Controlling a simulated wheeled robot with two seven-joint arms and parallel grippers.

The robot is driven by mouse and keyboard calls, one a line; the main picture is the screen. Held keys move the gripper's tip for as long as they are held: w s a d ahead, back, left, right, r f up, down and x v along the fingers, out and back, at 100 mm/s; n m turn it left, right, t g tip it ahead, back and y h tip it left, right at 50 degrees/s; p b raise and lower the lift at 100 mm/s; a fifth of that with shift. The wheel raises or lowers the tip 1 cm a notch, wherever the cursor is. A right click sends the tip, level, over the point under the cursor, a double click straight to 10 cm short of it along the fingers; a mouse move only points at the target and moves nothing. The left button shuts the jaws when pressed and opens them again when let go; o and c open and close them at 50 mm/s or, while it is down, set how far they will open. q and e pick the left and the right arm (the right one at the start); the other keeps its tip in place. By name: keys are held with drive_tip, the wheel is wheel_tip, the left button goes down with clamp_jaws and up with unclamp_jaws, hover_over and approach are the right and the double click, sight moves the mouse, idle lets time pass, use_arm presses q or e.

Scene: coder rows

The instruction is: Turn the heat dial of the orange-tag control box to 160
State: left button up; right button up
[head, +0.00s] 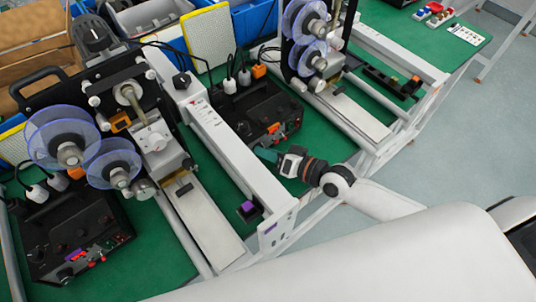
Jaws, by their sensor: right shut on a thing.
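The orange-tag control box (252,112) is a black box on the green bench in the middle of the head view. Its orange tag (273,128) is on the front panel, beside small red parts. My right gripper (266,155) reaches in from the right to the lower front of this box. It is shut on the heat dial, which the fingers hide. The dial's setting and scale cannot be read from here. My left gripper is not in view.
A second black control box (75,225) with a purple tag stands at the lower left. Coder machines with clear blue reels (62,137) and pale rails (230,145) flank the orange-tag box. Blue bins (250,20) are behind. Open floor (460,130) lies to the right.

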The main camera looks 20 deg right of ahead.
idle(0.3)
drive_tip(key=o, duration=1)
drive_tip(key=b+v, duration=0.1)
drive_tip(key=v, duration=0.9)
drive_tip(key=shift+s+d+f, duration=0.1)
drive_tip(key=shift+s+f, duration=0.05)
drive_tip(key=shift+v, duration=0.85)
